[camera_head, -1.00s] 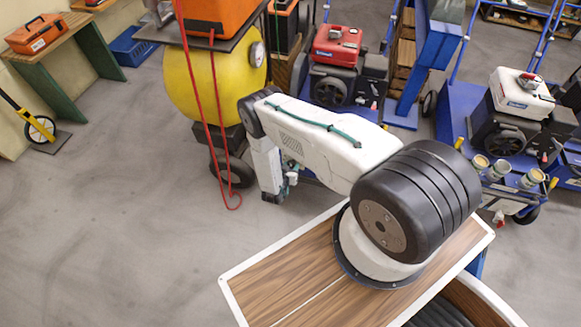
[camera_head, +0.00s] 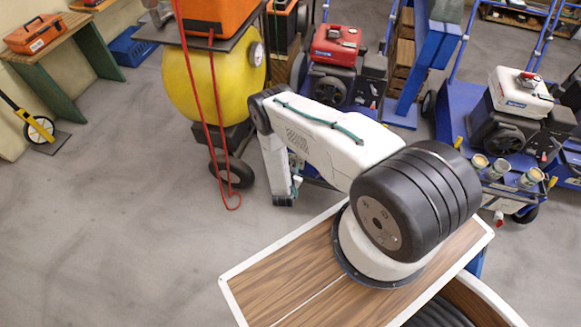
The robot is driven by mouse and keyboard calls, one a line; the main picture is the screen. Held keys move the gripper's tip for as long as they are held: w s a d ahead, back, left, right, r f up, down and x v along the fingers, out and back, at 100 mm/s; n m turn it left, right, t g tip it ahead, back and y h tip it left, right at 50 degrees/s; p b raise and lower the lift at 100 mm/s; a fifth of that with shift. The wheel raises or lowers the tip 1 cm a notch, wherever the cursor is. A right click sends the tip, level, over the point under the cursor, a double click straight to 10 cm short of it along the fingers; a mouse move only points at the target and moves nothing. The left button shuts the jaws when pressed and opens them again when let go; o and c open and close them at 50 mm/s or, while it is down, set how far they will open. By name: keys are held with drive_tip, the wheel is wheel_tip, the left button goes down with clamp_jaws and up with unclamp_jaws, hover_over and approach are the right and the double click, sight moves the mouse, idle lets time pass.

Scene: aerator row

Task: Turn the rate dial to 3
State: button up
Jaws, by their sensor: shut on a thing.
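No rate dial can be made out; its number and pointer cannot be read. My arm reaches out toward the machine with the red engine (camera_head: 336,45), and its forearm hangs down in front of that machine's blue deck. My gripper's fingers cannot be seen; the end of the arm is hidden behind the forearm and wrist. What it touches is hidden too.
A yellow tank (camera_head: 212,85) with a round gauge (camera_head: 257,54) and a hanging red hose (camera_head: 203,100) stands left of my forearm. A white-topped engine (camera_head: 520,92) on a blue machine stands right.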

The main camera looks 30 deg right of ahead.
idle(0.3)
drive_tip(key=o, duration=0.9)
drive_tip(key=shift+o, duration=0.2)
drive_tip(key=v, duration=0.7)
drive_tip(key=shift+s+a, duration=0.25)
drive_tip(key=shift+s, duration=0.05)
drive_tip(key=shift+r, duration=0.15)
